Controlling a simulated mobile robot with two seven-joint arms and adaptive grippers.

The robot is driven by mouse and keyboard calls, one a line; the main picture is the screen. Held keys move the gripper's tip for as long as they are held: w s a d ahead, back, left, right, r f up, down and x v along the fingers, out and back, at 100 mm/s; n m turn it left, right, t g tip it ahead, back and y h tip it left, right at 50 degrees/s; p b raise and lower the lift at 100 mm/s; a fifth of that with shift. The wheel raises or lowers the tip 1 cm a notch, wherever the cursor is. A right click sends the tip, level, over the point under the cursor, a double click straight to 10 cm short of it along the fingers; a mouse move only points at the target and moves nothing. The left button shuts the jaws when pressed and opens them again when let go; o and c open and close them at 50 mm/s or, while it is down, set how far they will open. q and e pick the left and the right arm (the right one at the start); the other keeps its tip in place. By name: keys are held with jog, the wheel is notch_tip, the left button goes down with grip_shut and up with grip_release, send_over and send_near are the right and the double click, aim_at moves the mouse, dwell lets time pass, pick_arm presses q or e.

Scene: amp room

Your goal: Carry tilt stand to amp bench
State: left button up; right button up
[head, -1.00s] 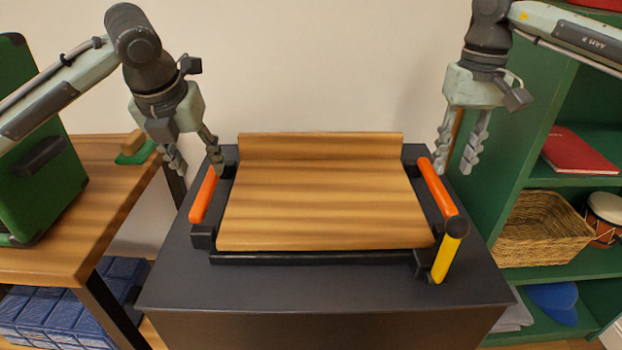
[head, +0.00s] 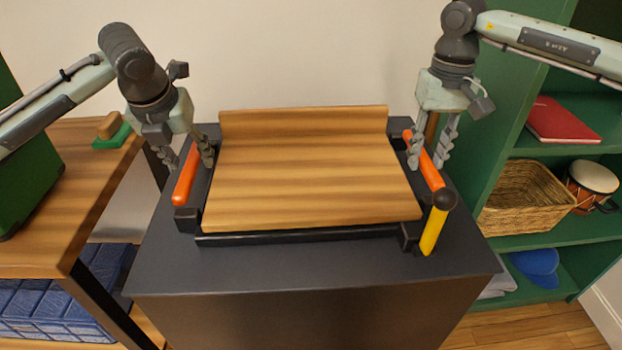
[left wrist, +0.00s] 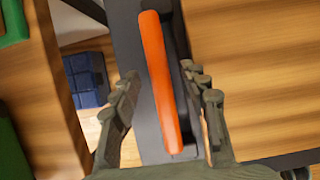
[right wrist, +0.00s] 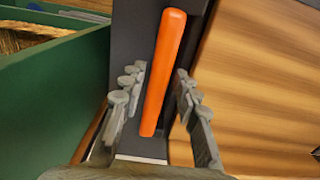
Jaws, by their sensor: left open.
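The tilt stand (head: 310,170), a wooden board with a raised back lip on a black frame, sits on a dark cabinet top (head: 300,275). It has an orange handle on its left side (head: 187,176) and another on its right side (head: 428,165). My left gripper (head: 190,165) is open, its fingers on either side of the left handle (left wrist: 160,85). My right gripper (head: 428,162) is open around the right handle, which lies between its fingers in the right wrist view (right wrist: 162,75). Whether any finger touches a handle is unclear.
A yellow lever (head: 434,230) stands at the stand's front right corner. A wooden bench (head: 75,190) at left holds a green case (head: 30,185) and a green-based brush (head: 112,130). A green shelf (head: 490,190) at right holds a basket (head: 525,197), drum and red book.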

pick_arm(q)
jog(key=shift+w+f, duration=0.3)
jog(key=shift+f, duration=0.35)
pick_arm(e)
jog(key=shift+f, duration=0.75)
pick_arm(q)
jog(key=shift+c, duration=0.4)
pick_arm(e)
jog(key=shift+c, duration=0.5)
pick_arm(q)
jog(key=c, duration=0.5)
pick_arm(e)
jog(key=c, duration=0.5)
pick_arm(q)
grip_shut()
pick_arm(e)
grip_shut()
pick_arm(q)
jog(key=shift+w+r, duration=0.1)
jog(key=shift+r, duration=0.2)
pick_arm(e)
jog(key=shift+w+r, duration=0.1)
jog(key=shift+r, duration=0.2)
